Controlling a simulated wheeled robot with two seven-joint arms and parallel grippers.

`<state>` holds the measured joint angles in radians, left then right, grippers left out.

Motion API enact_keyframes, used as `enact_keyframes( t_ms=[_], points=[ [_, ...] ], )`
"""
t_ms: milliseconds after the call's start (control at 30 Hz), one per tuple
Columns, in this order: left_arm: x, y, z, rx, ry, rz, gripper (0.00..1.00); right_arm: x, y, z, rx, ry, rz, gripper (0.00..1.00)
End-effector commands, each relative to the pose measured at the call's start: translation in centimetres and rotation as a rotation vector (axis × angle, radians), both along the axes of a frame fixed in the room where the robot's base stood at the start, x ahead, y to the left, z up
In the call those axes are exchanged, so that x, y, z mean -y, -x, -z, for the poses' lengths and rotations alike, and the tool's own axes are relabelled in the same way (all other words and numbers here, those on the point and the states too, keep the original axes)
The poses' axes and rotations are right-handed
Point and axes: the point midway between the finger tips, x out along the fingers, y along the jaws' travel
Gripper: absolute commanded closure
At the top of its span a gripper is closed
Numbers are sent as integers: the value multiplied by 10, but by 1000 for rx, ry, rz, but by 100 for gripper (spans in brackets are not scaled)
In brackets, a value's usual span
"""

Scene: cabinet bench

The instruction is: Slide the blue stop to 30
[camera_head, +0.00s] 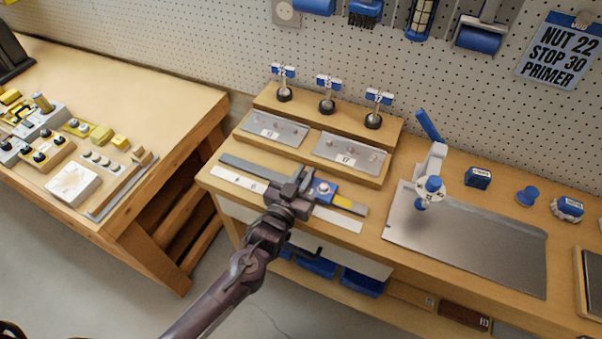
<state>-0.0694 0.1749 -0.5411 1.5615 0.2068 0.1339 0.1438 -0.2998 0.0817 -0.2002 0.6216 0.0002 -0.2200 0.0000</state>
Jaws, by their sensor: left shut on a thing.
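The blue stop (323,190) sits on a grey rail (240,163) that runs along the front left of the bench. A white scale strip (337,219) lies along the near side of the rail; few of its marks are legible and my gripper hides its middle. My left gripper (300,183) is at the rail, shut on the blue stop at the stop's left side. A yellow piece (343,202) shows just right of the stop. My right gripper is not in view.
A wooden stand (388,136) with several upright tools and metal plates is behind the rail. A lever device (431,185) stands on a metal sheet (480,246) to the right. A sign (561,50) reads "NUT 22 STOP 30 PRIMER". Another cluttered bench (170,75) is at left.

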Motion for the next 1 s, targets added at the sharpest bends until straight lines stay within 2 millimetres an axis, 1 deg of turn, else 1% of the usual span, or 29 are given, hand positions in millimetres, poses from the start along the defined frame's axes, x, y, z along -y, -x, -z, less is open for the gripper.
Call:
enact_keyframes(
  t_ms=[33, 67, 100, 200, 233, 467, 567, 667, 900, 1000],
  points=[
    [-1, 0, 1, -3, -1, -1, 100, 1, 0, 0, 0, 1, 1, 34],
    [-1, 0, 1, -3, -1, -1, 84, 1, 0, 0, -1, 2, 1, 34],
    [-1, 0, 1, -3, -1, -1, 79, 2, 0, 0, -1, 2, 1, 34],
    [-1, 0, 1, -2, -1, -1, 66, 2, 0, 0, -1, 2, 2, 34],
    [-1, 0, 1, -2, -1, -1, 64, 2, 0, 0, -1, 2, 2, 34],
    [-1, 0, 1, -1, 0, -1, 64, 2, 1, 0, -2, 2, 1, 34],
    [-3, 4, 2, -2, -1, -1, 64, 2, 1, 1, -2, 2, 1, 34],
    [-7, 16, 4, -4, -1, -1, 64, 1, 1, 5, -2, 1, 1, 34],
    [-21, 55, 3, -4, -1, 0, 64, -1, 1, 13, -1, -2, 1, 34],
    [-25, 66, 3, -3, -1, 0, 64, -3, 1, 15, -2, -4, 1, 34]
  ],
)
